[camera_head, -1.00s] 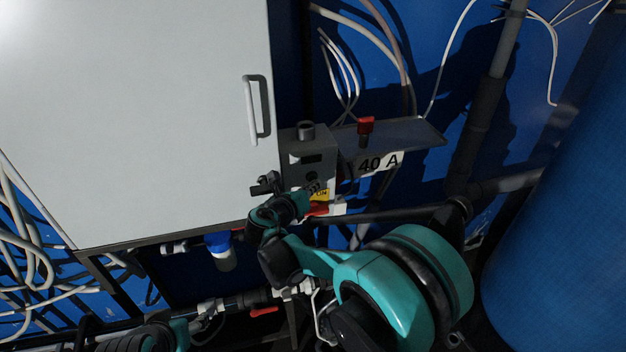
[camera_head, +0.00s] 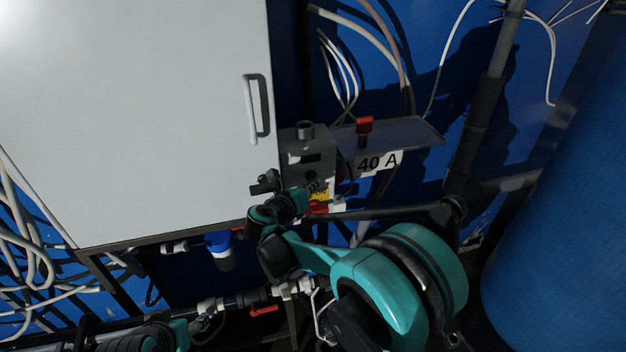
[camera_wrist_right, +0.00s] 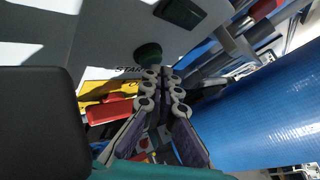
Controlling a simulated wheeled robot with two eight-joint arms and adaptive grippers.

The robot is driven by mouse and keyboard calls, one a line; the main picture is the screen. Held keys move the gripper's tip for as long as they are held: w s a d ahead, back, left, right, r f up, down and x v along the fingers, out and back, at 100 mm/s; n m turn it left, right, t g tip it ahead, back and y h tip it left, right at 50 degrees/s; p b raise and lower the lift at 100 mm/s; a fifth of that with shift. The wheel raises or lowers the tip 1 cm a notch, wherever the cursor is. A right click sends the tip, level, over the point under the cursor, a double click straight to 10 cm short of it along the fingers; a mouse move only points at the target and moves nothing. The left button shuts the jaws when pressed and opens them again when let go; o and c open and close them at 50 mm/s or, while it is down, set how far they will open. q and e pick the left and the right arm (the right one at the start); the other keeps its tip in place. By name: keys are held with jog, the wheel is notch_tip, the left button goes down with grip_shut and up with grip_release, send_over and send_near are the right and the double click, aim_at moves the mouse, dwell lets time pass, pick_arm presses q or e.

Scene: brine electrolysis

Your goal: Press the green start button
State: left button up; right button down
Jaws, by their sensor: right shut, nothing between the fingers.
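The green start button (camera_wrist_right: 148,55) is a dark green round knob on a grey control box, beside a printed "START" label in the right wrist view. My right gripper (camera_wrist_right: 162,74) is shut and empty, with its fingertips right at the lower edge of the button. I cannot tell whether they touch it. In the head view the control box (camera_head: 307,145) stands right of the white cabinet, and my right gripper (camera_head: 314,185) is at its lower front. The button cannot be made out there. My left gripper is not in view; only part of my left arm shows at the bottom left.
The white cabinet (camera_head: 130,110) with a handle is to the left. A shelf (camera_head: 405,133) with a red-topped part and a "40 A" label is right of the box. A blue tank (camera_head: 570,220) fills the right side. Pipes and red-handled valves (camera_head: 263,311) run below.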

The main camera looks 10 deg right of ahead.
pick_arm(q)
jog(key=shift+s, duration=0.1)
pick_arm(e)
jog(key=shift+w+r, duration=0.35)
dwell(0.3)
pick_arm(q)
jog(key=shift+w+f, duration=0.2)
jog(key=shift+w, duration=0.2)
pick_arm(e)
jog(key=shift+s+f, duration=0.2)
jog(key=shift+f, duration=0.1)
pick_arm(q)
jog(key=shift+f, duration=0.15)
pick_arm(e)
jog(key=shift+s+f, duration=0.15)
jog(key=shift+s, duration=2.5)
